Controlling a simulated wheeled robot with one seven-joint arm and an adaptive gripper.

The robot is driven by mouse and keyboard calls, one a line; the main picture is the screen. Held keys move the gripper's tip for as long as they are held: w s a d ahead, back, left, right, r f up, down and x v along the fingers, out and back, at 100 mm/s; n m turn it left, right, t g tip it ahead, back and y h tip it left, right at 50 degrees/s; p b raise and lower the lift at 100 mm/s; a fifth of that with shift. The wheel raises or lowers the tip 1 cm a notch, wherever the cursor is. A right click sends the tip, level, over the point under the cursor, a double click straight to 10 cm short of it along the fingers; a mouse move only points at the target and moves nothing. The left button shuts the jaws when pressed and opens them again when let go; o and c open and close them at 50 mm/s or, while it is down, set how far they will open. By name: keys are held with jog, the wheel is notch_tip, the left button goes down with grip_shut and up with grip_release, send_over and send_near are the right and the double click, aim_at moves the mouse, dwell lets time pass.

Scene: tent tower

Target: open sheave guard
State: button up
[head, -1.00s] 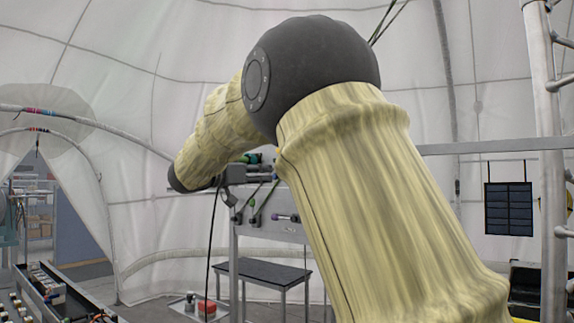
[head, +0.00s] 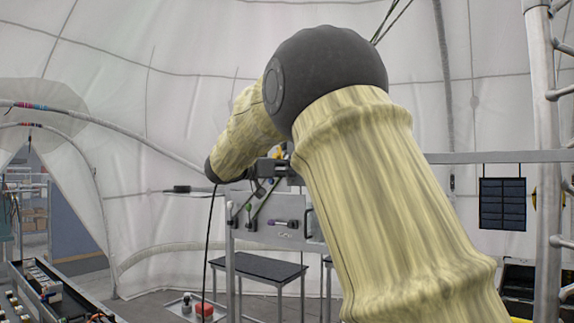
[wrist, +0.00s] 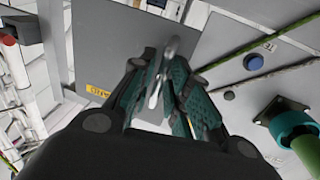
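The sheave guard (wrist: 112,45) shows in the wrist view as a flat grey panel with a yellow label (wrist: 97,91). A pale metal handle (wrist: 167,58) stands out from it near the middle of the view. My gripper (wrist: 165,66) has its teal-padded fingers drawn close together on both sides of this handle, and they appear closed on it. The fingers partly hide the handle and the panel behind. In the head view my arm covers the gripper, and I cannot make out the guard or its handle there.
In the head view a low dark table (head: 258,270) stands behind my arm, a ladder (head: 541,150) at right, and a bench (head: 50,290) at lower left.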

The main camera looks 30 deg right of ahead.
jog(key=shift+d, duration=0.3)
jog(key=shift+c, duration=0.2)
grip_shut()
jog(key=shift+w+a+f+t, duration=0.1)
jog(key=shift+w+a+t, duration=0.05)
jog(key=shift+a+t, duration=0.15)
